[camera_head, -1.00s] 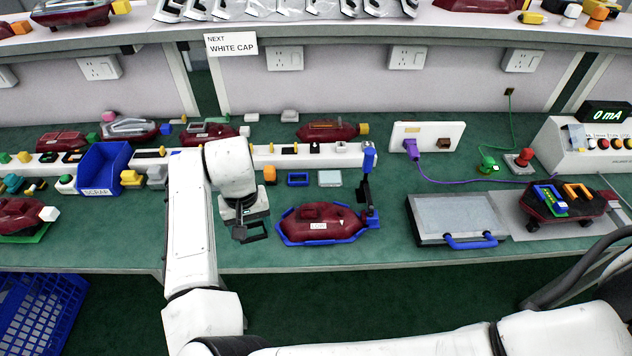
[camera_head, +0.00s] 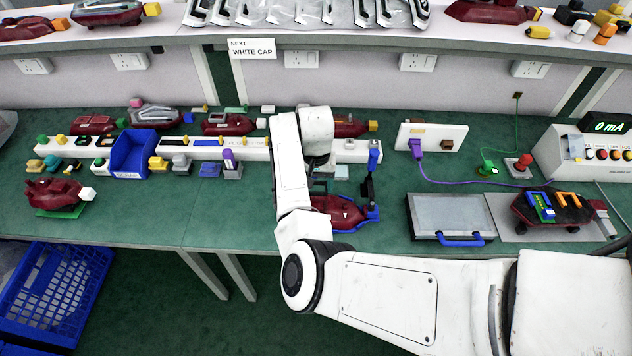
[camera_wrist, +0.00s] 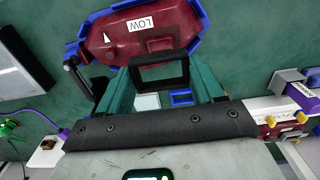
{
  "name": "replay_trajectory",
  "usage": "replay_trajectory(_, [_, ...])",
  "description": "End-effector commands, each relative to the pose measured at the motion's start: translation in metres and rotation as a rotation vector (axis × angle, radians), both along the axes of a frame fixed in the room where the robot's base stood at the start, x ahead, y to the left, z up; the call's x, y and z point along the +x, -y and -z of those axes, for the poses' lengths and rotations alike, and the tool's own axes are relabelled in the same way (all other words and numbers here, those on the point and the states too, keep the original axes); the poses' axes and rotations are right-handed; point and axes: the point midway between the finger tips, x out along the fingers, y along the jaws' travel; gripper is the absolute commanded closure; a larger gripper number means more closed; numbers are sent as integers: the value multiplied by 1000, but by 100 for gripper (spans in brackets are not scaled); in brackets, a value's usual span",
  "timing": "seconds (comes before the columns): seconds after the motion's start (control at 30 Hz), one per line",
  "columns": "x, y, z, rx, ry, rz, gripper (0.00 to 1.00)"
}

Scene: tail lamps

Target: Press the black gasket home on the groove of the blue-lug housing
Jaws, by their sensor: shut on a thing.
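My gripper (camera_wrist: 158,74) is shut on the black gasket (camera_wrist: 160,88), a rectangular frame held between its teal fingers in the wrist view. A dark red housing (camera_wrist: 175,30) with a "LOW" label lies in a blue cradle (camera_wrist: 197,44). The gasket overlaps the housing's near edge in that view; I cannot tell whether they touch. In the head view my arm covers the gripper, the gasket and the left part of this housing (camera_head: 342,212). The groove and any blue lug on it cannot be made out.
A blue frame (camera_wrist: 182,98) and a pale tile (camera_wrist: 147,101) lie close by. A grey case (camera_head: 450,215) sits to the right. A blue scrap bin (camera_head: 133,155) stands to the left.

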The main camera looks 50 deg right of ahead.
Motion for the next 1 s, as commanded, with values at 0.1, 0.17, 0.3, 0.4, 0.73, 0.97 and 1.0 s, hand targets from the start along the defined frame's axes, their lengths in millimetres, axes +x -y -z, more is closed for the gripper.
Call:
replay_trajectory(0.1, [-1, 0, -1, 0, -2, 0, 60])
replay_trajectory(0.17, [-1, 0, 0, -1, -3, 0, 60])
replay_trajectory(0.3, [-1, 0, 14, 0, -2, 0, 60])
replay_trajectory(0.4, [-1, 0, 24, 0, -1, 0, 60])
replay_trajectory(0.73, [-1, 0, 54, 0, -2, 1, 60])
replay_trajectory(0.97, [0, 0, 58, -1, -1, 1, 60])
replay_trajectory(1.0, [0, 0, 58, -1, -1, 0, 60])
